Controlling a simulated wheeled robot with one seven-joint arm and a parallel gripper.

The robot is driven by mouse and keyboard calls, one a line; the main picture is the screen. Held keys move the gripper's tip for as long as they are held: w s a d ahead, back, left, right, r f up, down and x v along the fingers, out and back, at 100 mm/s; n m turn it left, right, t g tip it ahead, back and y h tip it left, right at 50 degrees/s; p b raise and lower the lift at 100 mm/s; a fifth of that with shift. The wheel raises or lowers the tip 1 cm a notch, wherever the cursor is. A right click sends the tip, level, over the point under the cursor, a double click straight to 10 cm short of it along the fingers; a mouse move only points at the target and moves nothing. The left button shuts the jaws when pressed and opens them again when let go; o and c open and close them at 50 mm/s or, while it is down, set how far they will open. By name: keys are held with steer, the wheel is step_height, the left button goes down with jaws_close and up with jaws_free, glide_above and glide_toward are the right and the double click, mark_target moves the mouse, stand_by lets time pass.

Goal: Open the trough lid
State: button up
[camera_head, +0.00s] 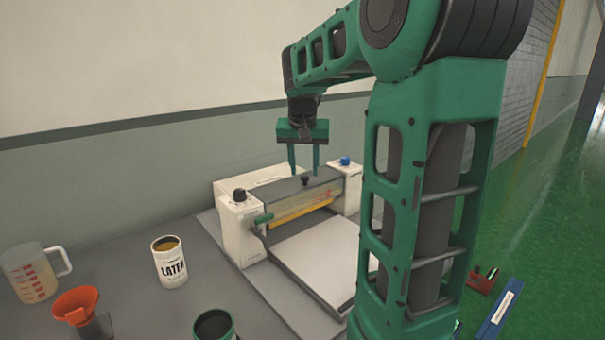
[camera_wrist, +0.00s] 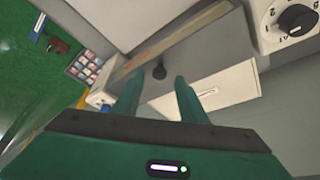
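The trough lid (camera_head: 278,192) is a grey panel on top of the white coating machine, and it looks closed. A small black knob (camera_head: 305,181) stands up from it. The lid (camera_wrist: 212,62) and its knob (camera_wrist: 159,71) also show in the wrist view. My gripper (camera_head: 304,175) is above the lid with its green fingers pointing down. The fingers (camera_wrist: 156,78) are apart and empty, with the knob seen between and just beyond their tips. Whether the tips are level with the knob I cannot tell.
The white machine (camera_head: 238,225) has a black dial (camera_head: 239,195), a blue knob (camera_head: 345,160) and a green handle (camera_head: 264,218). A latex can (camera_head: 170,268), a measuring jug (camera_head: 32,275), an orange funnel (camera_head: 75,305) and a dark open can (camera_head: 214,326) stand at the left and front. The wall is behind.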

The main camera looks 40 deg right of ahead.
steer(key=shift+x, duration=1.1)
jaws_close()
steer(key=shift+d, duration=0.2)
